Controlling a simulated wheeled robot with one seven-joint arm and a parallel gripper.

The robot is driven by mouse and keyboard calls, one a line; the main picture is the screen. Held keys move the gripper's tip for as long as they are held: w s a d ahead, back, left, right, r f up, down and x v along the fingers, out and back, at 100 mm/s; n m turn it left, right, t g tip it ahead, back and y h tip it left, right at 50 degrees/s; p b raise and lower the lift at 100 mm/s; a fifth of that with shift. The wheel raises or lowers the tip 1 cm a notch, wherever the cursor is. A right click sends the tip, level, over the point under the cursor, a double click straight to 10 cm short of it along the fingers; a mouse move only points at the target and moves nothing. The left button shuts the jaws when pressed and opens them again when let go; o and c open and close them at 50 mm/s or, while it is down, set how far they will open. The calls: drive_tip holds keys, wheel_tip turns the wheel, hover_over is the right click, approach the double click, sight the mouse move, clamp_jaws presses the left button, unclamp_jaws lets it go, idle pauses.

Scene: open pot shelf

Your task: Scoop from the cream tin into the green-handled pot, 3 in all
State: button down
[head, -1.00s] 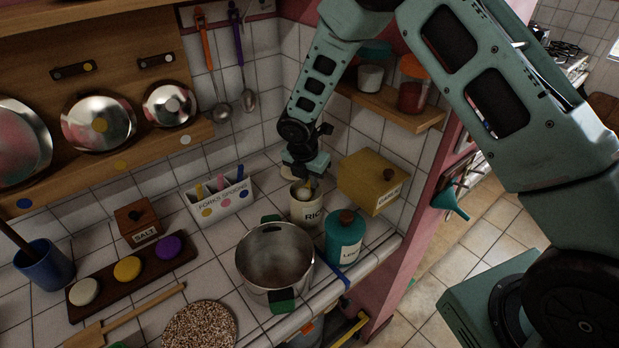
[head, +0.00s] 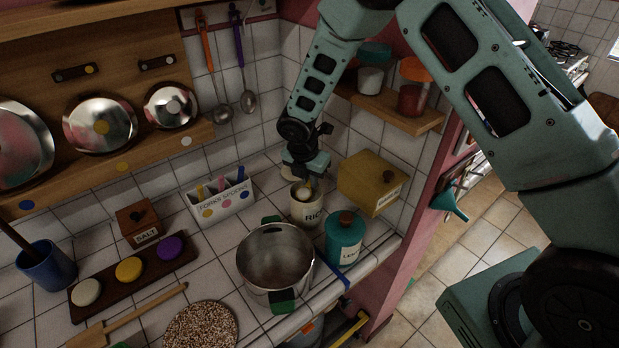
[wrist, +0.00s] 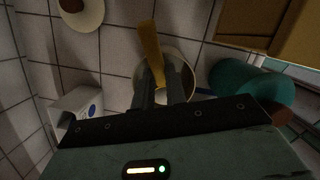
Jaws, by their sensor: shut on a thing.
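The cream tin (head: 308,212), labelled RICE, stands open on the counter behind the pot. My gripper (head: 307,180) points down just above its mouth, shut on a scoop whose yellow handle (wrist: 150,42) shows between the fingers (wrist: 162,88) in the wrist view. A pale rounded part, perhaps of the scoop, shows at the tin's mouth; the scoop's bowl and its load cannot be made out. The tin's rim (wrist: 190,72) surrounds the fingertips in the wrist view. The steel pot with green handles (head: 277,262) stands open in front; no contents are clear inside.
A teal tin (head: 345,238) with a brown knob stands right of the pot. A yellow box (head: 368,180) is close right of my gripper. A forks-and-spoons caddy (head: 222,205) stands left of the cream tin. A speckled round mat (head: 200,330) lies front left.

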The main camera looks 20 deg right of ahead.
drive_tip(key=shift+w+d+p+v, duration=0.2)
drive_tip(key=shift+p+v, duration=0.65)
drive_tip(key=shift+v, duration=0.3)
drive_tip(key=shift+w+d+p+v, duration=0.2)
drive_tip(key=shift+p+v, duration=0.6)
drive_tip(key=shift+v, duration=0.3)
drive_tip(key=shift+w+d+p+v, duration=0.2)
drive_tip(key=shift+p+v, duration=0.65)
drive_tip(key=shift+v, duration=0.3)
drive_tip(key=shift+s+r, duration=0.1)
drive_tip(key=shift+r, duration=0.05)
